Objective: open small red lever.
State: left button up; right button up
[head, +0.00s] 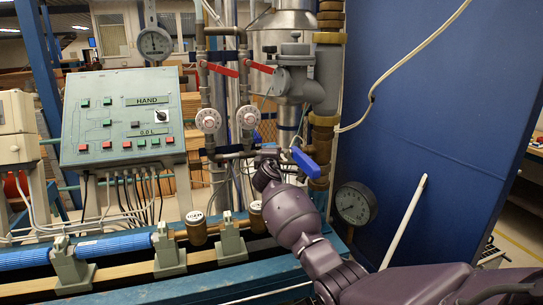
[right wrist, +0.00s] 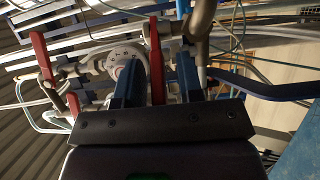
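A red lever (right wrist: 156,55) stands between the two fingers of my right gripper (right wrist: 158,75) in the right wrist view. The fingers are apart on either side of it, and I see no clear contact. In the head view my right gripper (head: 265,158) is at the lower pipework, just left of a blue lever (head: 305,162), and it hides the red lever there. Two other red levers, a left one (head: 221,69) and a right one (head: 258,66), sit higher on the pipes. My left gripper is out of view.
Two dial gauges (head: 208,121) hang on the pipes above left of my right gripper. A green-grey control panel (head: 122,117) stands left. A round black gauge (head: 354,203) and a blue wall panel (head: 425,120) are to the right. The blue lever also shows in the right wrist view (right wrist: 262,87).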

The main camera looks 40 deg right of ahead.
dwell(0.3)
jog(key=v, duration=1)
jog(key=shift+s+a, duration=0.25)
jog(key=shift+s, duration=0.05)
